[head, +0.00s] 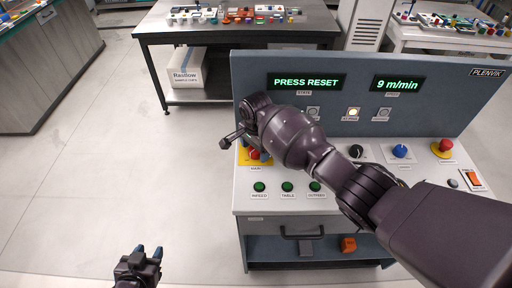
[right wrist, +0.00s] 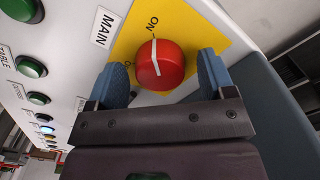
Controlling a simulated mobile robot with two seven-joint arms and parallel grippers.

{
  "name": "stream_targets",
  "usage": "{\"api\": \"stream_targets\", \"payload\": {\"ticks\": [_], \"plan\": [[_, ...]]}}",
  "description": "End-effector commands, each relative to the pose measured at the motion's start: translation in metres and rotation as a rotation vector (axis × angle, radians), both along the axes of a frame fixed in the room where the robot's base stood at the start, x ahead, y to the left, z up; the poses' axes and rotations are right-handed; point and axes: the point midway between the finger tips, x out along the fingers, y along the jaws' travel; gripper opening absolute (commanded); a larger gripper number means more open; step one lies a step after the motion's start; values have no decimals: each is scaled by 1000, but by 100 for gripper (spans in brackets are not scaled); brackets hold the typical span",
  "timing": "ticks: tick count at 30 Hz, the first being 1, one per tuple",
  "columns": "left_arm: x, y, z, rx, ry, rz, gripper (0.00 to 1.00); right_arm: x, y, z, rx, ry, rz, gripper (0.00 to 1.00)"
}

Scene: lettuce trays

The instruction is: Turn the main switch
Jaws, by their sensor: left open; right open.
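The main switch is a red round knob on a yellow plate beside the MAIN label. It shows in the right wrist view (right wrist: 172,62) and, partly hidden by my right arm, in the head view (head: 254,155). A white line on the knob points roughly towards the word ON. My right gripper (right wrist: 164,72) is open, with one blue-padded finger on each side of the knob; I cannot tell whether they touch it. In the head view my left gripper (head: 148,252) is open and empty, low at the left, away from the console.
The console panel (head: 300,208) carries green buttons (head: 287,186), a black knob (head: 356,151), a blue knob (head: 400,151) and a red mushroom button (head: 445,146). Its display (head: 306,82) reads PRESS RESET. A table (head: 220,35) stands behind. The floor at left is clear.

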Motion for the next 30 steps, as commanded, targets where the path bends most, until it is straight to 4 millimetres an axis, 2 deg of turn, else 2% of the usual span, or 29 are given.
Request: {"api": "stream_targets", "payload": {"ticks": [5, 15, 21, 30], "plan": [[0, 0, -1, 0, 0, 0, 43, 0, 0, 9, 1, -1, 1, 76], [0, 0, -2, 0, -1, 0, 43, 1, 1, 68, 1, -3, 1, 76], [1, 0, -3, 0, -3, 0, 43, 0, 0, 96, 1, -1, 0, 76], [2, 0, -2, 0, -6, 0, 43, 0, 0, 109, 0, 0, 0, 76]]}}
